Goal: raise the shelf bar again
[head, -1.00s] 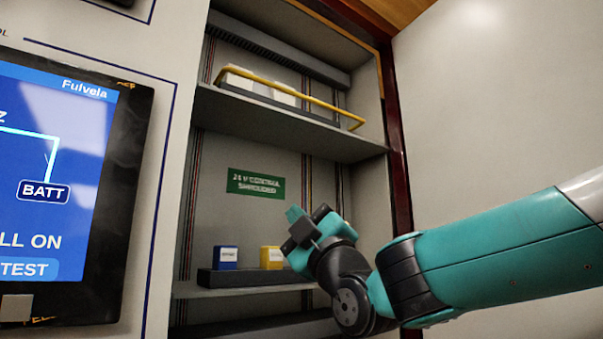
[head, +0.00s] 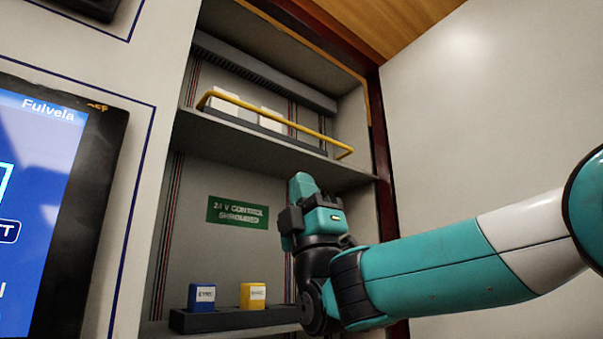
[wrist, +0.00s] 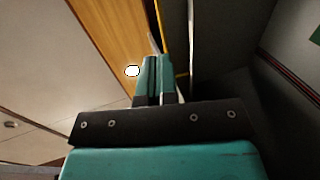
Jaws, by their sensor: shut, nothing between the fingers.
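The yellow shelf bar (head: 280,123) runs along the front of the upper shelf (head: 240,135) in the head view, in front of white boxes. A strip of yellow (wrist: 165,40) shows beyond the fingertips in the wrist view; I cannot tell whether it is the bar or the cabinet edge. My gripper (head: 301,184) points up below the right part of the upper shelf, apart from the bar. In the wrist view my gripper's fingers (wrist: 154,75) are together with nothing between them.
A blue block (head: 202,297) and a yellow block (head: 253,296) stand on a dark strip on the lower shelf. A green sign (head: 238,212) is on the back wall. A dark red frame edge (head: 384,170) borders the right side. A screen (head: 40,210) is at left.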

